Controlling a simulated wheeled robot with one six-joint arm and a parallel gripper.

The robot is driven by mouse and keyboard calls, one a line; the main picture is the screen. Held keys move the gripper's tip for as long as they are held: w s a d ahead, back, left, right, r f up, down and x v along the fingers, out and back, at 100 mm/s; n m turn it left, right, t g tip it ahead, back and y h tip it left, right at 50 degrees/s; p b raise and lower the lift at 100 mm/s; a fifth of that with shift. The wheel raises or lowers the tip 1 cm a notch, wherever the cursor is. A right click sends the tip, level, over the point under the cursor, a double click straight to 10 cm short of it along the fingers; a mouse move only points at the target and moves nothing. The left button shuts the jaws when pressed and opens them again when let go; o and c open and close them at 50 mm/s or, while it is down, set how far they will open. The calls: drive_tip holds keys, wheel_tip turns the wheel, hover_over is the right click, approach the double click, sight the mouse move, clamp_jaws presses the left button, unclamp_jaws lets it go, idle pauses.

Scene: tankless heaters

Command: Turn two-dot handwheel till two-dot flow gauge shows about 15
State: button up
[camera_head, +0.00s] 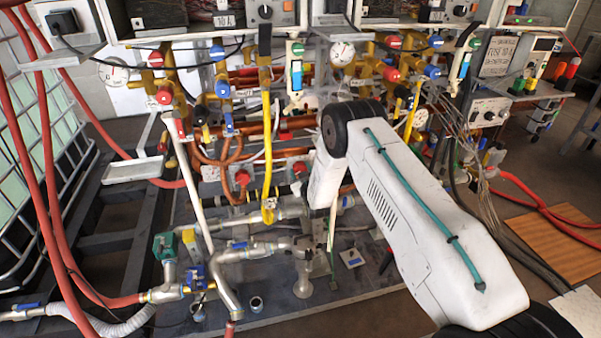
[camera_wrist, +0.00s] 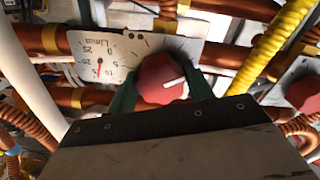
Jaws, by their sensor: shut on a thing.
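In the wrist view a red handwheel (camera_wrist: 160,80) with a white line on its face sits between the two green fingers of my gripper (camera_wrist: 163,88). The gripper is shut on it. Left of the wheel, on the same pale plate, is a round flow gauge (camera_wrist: 99,60) marked L/min, with a red needle. The needle points toward the bottom of the picture, around the 10 to 15 figures; its exact reading is too small to tell. In the head view my arm hides the gripper.
In the wrist view a second red handwheel (camera_wrist: 304,93) is at the right edge, past a yellow corrugated hose (camera_wrist: 275,42). Copper pipes (camera_wrist: 222,55) run behind the plate. In the head view more red handwheels (camera_head: 242,177) and a yellow hose (camera_head: 266,130) are left of my arm.

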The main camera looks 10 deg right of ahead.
drive_tip(key=n, duration=0.5)
idle(0.5)
drive_tip(key=o, duration=1)
drive_tip(key=shift+c, duration=0.2)
drive_tip(key=s, duration=0.8)
